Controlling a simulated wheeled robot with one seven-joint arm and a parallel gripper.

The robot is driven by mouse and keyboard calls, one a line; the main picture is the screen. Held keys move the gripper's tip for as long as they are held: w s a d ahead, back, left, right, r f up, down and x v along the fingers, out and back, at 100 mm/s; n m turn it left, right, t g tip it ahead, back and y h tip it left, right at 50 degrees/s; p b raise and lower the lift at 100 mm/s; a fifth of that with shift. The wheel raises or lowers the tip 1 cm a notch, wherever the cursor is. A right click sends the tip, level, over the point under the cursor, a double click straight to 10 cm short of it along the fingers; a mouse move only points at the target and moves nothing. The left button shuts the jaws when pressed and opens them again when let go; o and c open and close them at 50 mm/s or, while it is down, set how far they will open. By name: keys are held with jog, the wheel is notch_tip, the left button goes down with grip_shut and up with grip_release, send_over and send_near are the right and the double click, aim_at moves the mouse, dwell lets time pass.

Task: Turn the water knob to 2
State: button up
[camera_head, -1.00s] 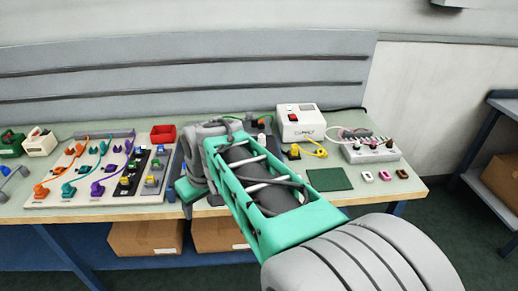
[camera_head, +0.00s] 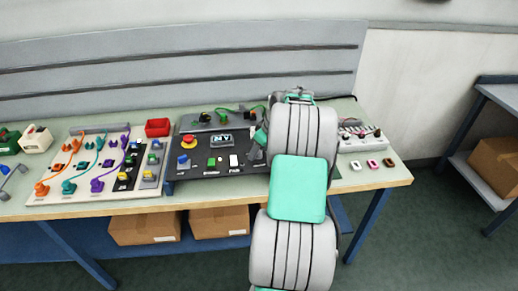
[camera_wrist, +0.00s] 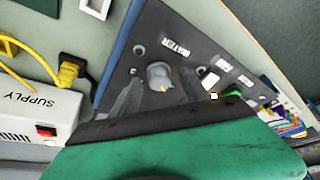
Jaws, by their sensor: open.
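The water knob (camera_wrist: 160,75) is a round grey knob with a small yellowish mark, on a dark panel (camera_wrist: 190,55) beside a label that reads WATER. My gripper (camera_wrist: 158,90) is open in the wrist view, with one grey finger on each side of the knob's near part. I cannot tell whether the fingers touch it. In the head view my gripper (camera_head: 258,138) is over the right part of the dark panel (camera_head: 205,172). The knob cannot be made out there, and its number scale is not readable in either view.
The panel also bears a red button (camera_head: 188,141), a blue knob (camera_head: 183,159), a display (camera_head: 221,140) and a white switch (camera_head: 234,161). A cable board (camera_head: 100,165) lies left.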

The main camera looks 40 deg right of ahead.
grip_shut()
dwell(0.6)
